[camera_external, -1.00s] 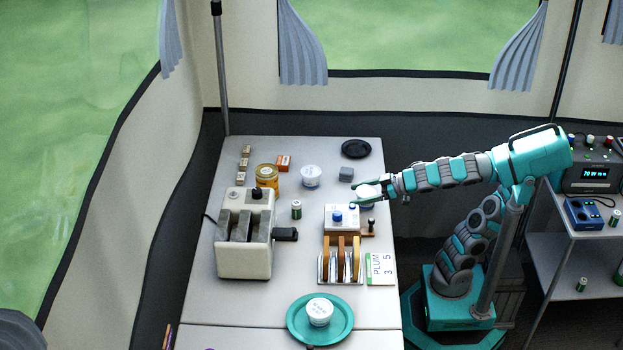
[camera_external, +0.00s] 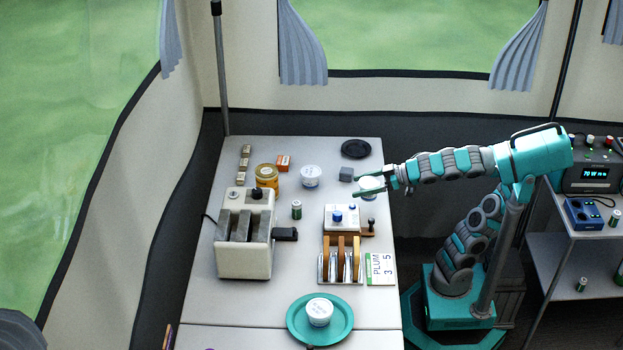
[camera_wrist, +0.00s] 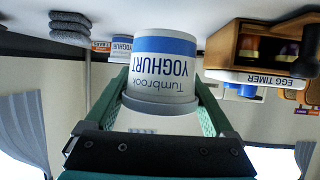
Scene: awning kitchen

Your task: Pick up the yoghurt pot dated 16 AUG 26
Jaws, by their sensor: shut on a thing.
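My gripper (camera_external: 370,183) is shut on a white yoghurt pot (camera_external: 369,195) at the right edge of the table. In the wrist view, which is upside down, the held pot (camera_wrist: 163,60) shows a blue band and the words "Tumbrook YOGHURT" between the two green fingers (camera_wrist: 163,95). I can read no date on it. I cannot tell whether its base touches the table. A second yoghurt pot (camera_external: 311,177) stands further left and also shows in the wrist view (camera_wrist: 122,46). A third pot (camera_external: 320,312) stands on a teal plate (camera_external: 292,320); its lid print is unreadable.
The egg timer (camera_wrist: 258,78) and the wooden-slotted rack (camera_external: 341,262) stand in front of my gripper. A black dish (camera_external: 356,149), honey-coloured jar (camera_external: 266,178) and toaster (camera_external: 245,245) are also on the table.

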